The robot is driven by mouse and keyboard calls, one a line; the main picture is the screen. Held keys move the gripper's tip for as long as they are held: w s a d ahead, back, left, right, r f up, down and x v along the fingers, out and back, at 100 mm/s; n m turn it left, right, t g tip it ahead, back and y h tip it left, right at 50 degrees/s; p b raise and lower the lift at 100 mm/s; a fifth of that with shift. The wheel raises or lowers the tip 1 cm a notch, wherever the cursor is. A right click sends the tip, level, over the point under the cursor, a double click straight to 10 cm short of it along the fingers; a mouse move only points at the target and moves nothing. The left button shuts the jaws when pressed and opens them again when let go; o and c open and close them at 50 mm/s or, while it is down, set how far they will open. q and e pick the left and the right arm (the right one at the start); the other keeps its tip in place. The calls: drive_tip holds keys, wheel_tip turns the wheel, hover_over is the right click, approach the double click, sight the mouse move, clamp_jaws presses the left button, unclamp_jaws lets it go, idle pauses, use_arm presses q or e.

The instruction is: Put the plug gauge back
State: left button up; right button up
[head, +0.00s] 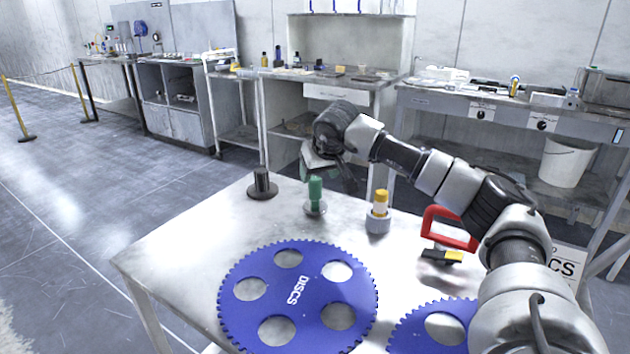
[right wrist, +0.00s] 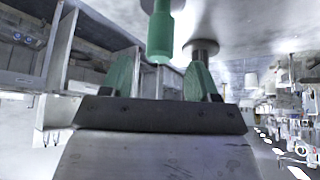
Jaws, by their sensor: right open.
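A green-handled piece (head: 315,191), which looks like the plug gauge, stands upright on a small round metal base on the pale table (head: 185,243). In the right wrist view the green piece (right wrist: 160,32) shows at the top, just beyond the fingertips and between their lines. My right gripper (head: 328,172) is open beside and behind the green piece in the head view. Its two green fingers (right wrist: 161,78) show apart with nothing between them. Whether a finger touches the piece I cannot tell. My left gripper is not in view.
A dark post on a round base (head: 262,185) stands left of the green piece. A yellow-topped piece in a grey knurled base (head: 378,224) stands right. Blue toothed discs (head: 298,295) lie in front; a red-handled tool (head: 450,230) lies at right. The table's left corner is clear.

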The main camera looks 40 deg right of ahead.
drive_tip(key=shift+v, duration=2.65)
